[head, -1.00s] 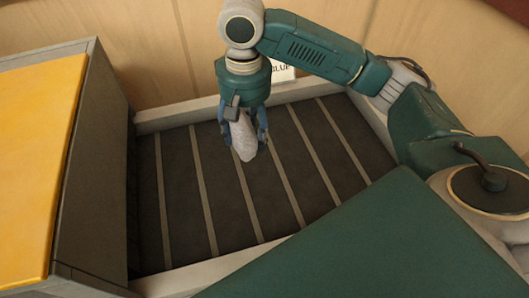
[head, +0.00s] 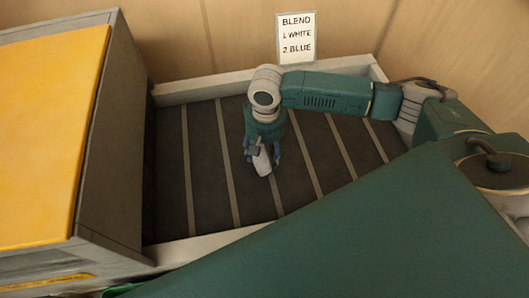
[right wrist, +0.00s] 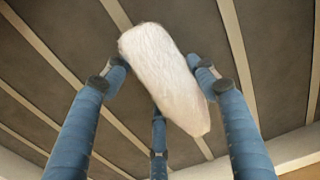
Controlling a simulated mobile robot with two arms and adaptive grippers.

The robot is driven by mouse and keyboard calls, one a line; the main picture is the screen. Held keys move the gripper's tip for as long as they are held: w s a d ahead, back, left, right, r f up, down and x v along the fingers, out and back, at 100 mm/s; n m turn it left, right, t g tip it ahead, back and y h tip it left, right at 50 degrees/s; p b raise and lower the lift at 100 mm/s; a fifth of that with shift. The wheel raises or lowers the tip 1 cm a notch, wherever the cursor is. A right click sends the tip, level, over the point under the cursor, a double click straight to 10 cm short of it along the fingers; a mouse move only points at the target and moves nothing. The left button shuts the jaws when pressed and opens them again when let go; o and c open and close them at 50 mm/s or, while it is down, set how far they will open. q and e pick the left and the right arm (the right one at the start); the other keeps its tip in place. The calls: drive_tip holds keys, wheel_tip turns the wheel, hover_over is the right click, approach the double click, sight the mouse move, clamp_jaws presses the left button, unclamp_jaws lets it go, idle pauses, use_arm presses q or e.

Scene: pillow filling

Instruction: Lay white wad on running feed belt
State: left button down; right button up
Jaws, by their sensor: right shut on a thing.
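The white wad (head: 262,161) is a pale, elongated lump held in my right gripper (head: 263,156) over the feed belt. In the right wrist view the wad (right wrist: 165,75) sits between the blue fingers (right wrist: 160,85), which touch its sides. The feed belt (head: 205,185) is dark with light cross strips and lies inside a pale frame. The wad is low over the belt; I cannot tell whether its lower end touches it. My left gripper is not in view.
A grey housing with a yellow top (head: 45,135) stands at the belt's left end. A pale rim (head: 200,90) borders the belt. A sign (head: 297,38) on the back reads "BLEND 1. WHITE 2. BLUE". The belt around the wad is bare.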

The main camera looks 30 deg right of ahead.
drive_tip(key=shift+f, duration=0.45)
drive_tip(key=shift+f, duration=0.55)
drive_tip(key=o, duration=1.3)
wheel_tip(320, 180, up, 13)
drive_tip(key=shift+d+r+b, duration=0.1)
drive_tip(key=shift+b, duration=0.7)
